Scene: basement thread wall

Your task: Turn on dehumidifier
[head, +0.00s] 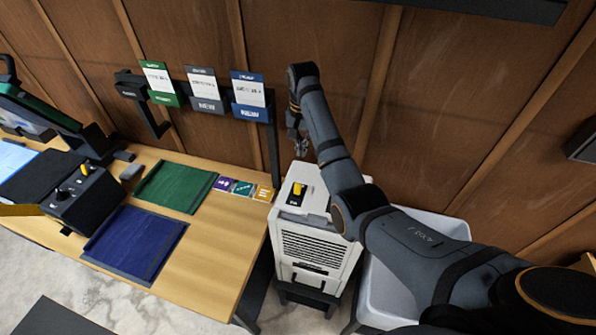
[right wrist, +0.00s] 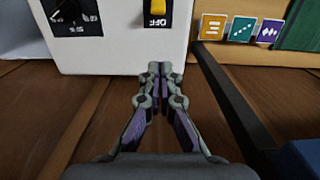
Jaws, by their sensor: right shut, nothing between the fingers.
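The dehumidifier (head: 315,250) is a white cabinet with a dark grille, standing between the table and a pale bin in the head view. A yellow switch (head: 298,189) sits on its top. In the right wrist view, the yellow switch (right wrist: 156,12) is at the top edge, partly cut off, beside a label reading OFF. A black dial (right wrist: 68,12) shows to its left. My right gripper (head: 303,152) is beyond the dehumidifier's top, near the wooden wall. Its fingers (right wrist: 160,68) are shut and empty, apart from the switch. My left gripper is not in view.
The wooden table (head: 215,240) at left holds a green mat (head: 175,187), a blue mat (head: 137,243) and a black control box (head: 82,197). A dark post (head: 272,140) stands left of my right gripper. The pale bin (head: 440,224) is right of the dehumidifier, partly behind my arm.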

